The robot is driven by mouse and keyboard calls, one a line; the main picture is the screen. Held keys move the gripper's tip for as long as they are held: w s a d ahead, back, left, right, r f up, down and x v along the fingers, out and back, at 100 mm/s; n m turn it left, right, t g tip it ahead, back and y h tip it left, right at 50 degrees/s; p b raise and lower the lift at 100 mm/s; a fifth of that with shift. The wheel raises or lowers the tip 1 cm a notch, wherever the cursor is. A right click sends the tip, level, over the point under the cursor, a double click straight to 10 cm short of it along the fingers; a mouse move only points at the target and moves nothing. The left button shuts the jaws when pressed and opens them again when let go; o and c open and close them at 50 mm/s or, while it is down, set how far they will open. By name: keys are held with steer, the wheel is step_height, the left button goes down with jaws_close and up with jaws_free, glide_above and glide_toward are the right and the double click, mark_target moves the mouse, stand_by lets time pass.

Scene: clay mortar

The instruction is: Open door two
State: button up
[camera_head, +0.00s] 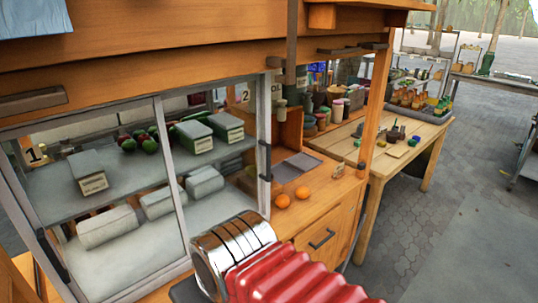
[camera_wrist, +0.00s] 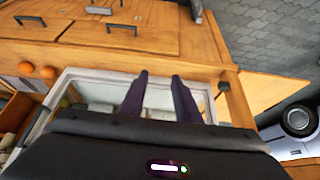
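A glazed case with pale metal frames fills the left of the head view. Its right glass door (camera_head: 263,115) has a black handle (camera_head: 266,160) on its right edge, and a "2" tag (camera_head: 245,95) shows beside this edge. The left pane (camera_head: 75,110) has a "1" tag (camera_head: 37,154) near it. The door looks shut. In the wrist view, my gripper (camera_wrist: 159,75) has two dark fingers apart with nothing between them, in front of a pale-framed glazed panel (camera_wrist: 90,75). I cannot tell whether the fingertips touch it. The gripper is not clear in the head view.
Two oranges (camera_head: 292,197) lie on the wooden counter right of the case, above a drawer (camera_head: 325,235) with a black handle. A wooden table (camera_head: 400,150) with pots stands further right. Paved ground (camera_head: 440,210) at the right is open.

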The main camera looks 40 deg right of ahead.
steer(key=w+d+r+m+t+y, duration=0.15)
steer(key=w+d+m+y, duration=0.25)
steer(key=w+d+m, duration=0.55)
steer(key=w+d+r+m+t+y, duration=0.1)
steer(key=w+d+m+t+y, duration=0.25)
steer(key=m, duration=1.05)
steer(key=s+d+r+m+t+h, duration=0.1)
steer(key=d+m+t+h, duration=0.2)
steer(key=d, duration=0.9)
steer(key=s+d+r+m+t+h, duration=0.1)
steer(key=d+m+t+h, duration=0.3)
steer(key=d+m, duration=0.5)
steer(key=d+r, duration=0.1)
steer(key=d, duration=0.2)
steer(key=shift+s+d, duration=0.15)
steer(key=shift+d, duration=0.25)
steer(key=shift+r, duration=0.1)
